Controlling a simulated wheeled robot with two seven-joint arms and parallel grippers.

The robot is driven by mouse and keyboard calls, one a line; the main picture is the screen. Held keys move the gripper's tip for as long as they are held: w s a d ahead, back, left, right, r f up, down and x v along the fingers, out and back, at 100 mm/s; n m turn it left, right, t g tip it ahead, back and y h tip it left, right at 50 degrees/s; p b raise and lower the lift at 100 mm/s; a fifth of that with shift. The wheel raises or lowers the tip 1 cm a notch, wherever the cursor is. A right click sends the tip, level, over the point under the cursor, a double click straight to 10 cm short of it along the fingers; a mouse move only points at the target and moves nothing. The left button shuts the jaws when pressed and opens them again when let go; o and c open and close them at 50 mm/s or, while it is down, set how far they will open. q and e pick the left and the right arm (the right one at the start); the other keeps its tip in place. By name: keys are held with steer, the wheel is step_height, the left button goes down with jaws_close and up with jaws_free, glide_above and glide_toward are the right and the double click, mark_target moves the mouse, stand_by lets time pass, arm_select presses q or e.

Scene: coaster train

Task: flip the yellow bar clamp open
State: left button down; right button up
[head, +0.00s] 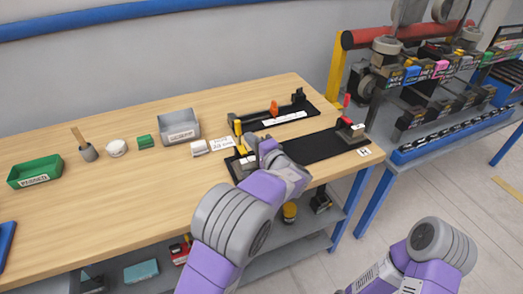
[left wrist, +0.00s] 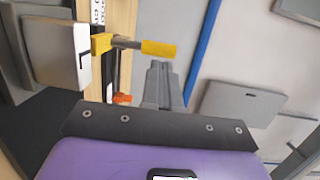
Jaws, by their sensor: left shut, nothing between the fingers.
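The yellow bar clamp (head: 238,128) stands at the left end of the fixtures near the table's right side. In the left wrist view its yellow-tipped bar (left wrist: 158,48) sticks out from a yellow base, beside a white plate marked "L". My left gripper (head: 257,146) is shut and empty, close to the clamp on its right in the head view. Its grey fingers (left wrist: 160,80) point toward the bar in the left wrist view; I cannot tell whether they touch it. My right forearm shows at the lower right of the head view, but its gripper is out of view.
A grey bin (head: 180,127), a green bin (head: 36,172) and small items sit to the left. The wooden tabletop (head: 140,210) is clear in front. A rack stands at right.

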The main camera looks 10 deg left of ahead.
mark_target(240, 129)
arm_select(q)
steer(key=x, duration=0.4)
steer(key=shift+a, duration=0.1)
stand_by(0.3)
